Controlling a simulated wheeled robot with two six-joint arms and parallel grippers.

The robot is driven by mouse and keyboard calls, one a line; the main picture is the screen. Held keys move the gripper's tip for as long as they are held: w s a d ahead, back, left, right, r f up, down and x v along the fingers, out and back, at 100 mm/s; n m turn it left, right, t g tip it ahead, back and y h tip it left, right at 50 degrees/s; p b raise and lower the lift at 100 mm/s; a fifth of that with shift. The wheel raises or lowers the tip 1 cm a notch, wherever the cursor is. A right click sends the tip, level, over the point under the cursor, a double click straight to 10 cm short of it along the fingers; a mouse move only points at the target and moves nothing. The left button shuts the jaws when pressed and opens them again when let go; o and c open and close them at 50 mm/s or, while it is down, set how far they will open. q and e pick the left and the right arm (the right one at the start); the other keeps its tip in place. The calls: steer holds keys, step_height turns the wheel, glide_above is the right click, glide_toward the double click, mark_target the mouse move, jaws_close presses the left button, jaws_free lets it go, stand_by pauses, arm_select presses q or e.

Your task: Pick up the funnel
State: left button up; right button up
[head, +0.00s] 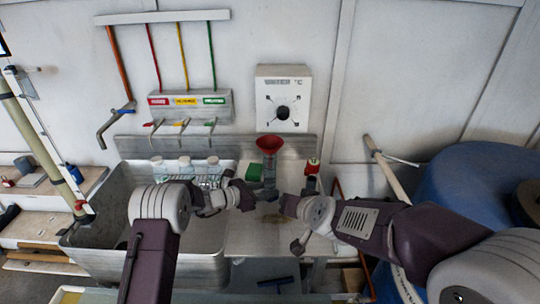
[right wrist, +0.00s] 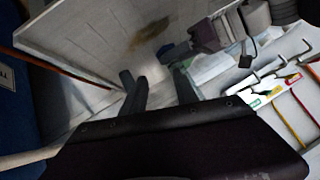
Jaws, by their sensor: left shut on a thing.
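The red funnel (head: 269,142) stands mouth up in front of the wall, above the worktop. Directly below it is a grey upright cylindrical body (head: 268,174); I cannot tell whether this is a separate vessel. My left gripper (head: 254,195) is shut at the lower left of this grey body, well below the red cone. My right gripper (head: 284,204) is just right of the grey body's lower end. In the right wrist view its two fingers (right wrist: 158,88) are apart with nothing between them. The funnel cannot be made out in the right wrist view.
A sink (head: 85,235) with several pale bottles at its back is on the left. A green object (head: 253,171) stands left of the grey body, a red and green one (head: 313,166) right. A white control panel (head: 283,98) is on the wall. A blue barrel (head: 455,185) fills the right.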

step_height(320, 180, up, 6)
steer(key=w+a+m+t, duration=0.1)
steer(key=w+a+t, duration=0.1)
steer(key=w+t, duration=0.1)
steer(key=m+t+h, duration=0.2)
steer(key=m, duration=0.1)
glide_toward(279, 147)
steer(key=shift+m, duration=0.3)
steer(key=x, duration=1.2)
steer(key=shift+r, duration=0.1)
steer(key=shift+s, duration=0.1)
jaws_close()
